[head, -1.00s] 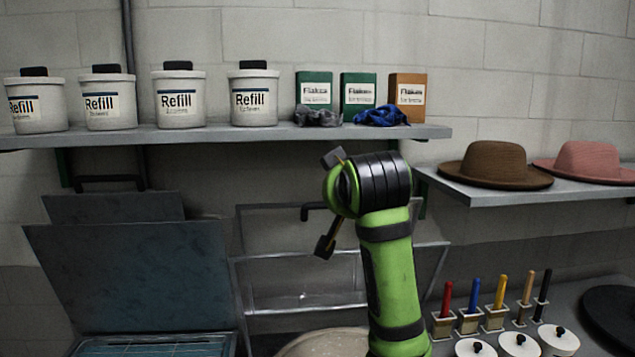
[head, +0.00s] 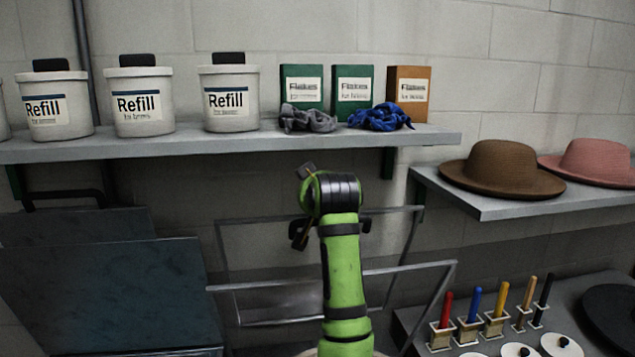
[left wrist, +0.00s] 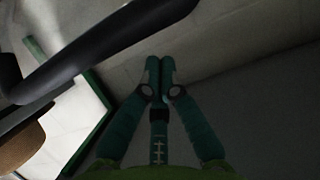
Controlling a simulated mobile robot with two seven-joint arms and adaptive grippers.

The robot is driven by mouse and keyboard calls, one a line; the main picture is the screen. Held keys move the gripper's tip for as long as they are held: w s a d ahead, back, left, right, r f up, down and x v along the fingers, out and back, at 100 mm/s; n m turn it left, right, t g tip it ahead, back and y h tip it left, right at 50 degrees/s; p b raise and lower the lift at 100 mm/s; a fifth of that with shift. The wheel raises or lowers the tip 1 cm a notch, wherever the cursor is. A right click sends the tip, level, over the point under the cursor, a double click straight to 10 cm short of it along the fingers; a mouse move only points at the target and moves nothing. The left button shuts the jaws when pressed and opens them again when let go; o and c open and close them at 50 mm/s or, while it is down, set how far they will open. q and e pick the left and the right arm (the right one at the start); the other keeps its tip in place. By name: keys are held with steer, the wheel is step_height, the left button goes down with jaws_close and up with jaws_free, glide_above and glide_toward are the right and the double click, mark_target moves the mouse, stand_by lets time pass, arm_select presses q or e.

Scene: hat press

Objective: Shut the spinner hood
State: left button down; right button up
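The spinner hood, a clear panel box with a grey frame (head: 415,268), stands raised below the long shelf in the head view. Its lower parts run behind my arm and out of the bottom of the picture. My green left arm rises in front of it, and its wrist hides the gripper's fingertips there. In the left wrist view my left gripper (left wrist: 160,78) has its two teal fingers together, with nothing visible between them. A dark bar (left wrist: 100,45) crosses close by at upper left; I cannot tell what it belongs to or whether it touches. My right gripper is not in view.
The long shelf (head: 250,141) above holds white refill tubs (head: 143,100), flakes boxes (head: 352,88) and cloths. A brown hat (head: 503,165) and a pink hat (head: 590,160) sit on the right shelf. A dark blue panel (head: 110,295) stands at left. Coloured-handled tools (head: 473,305) stand lower right.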

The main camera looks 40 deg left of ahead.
arm_select(q)
steer(key=s+d, duration=0.1)
steer(key=s+d+f+p, duration=0.1)
steer(key=shift+d+f+p, duration=0.25)
steer(key=shift+d+p, duration=0.05)
steer(key=shift+s+d+f, duration=0.1)
steer(key=shift+s, duration=0.1)
steer(key=shift+w+a+f, duration=0.15)
steer(key=shift+a+f, duration=0.05)
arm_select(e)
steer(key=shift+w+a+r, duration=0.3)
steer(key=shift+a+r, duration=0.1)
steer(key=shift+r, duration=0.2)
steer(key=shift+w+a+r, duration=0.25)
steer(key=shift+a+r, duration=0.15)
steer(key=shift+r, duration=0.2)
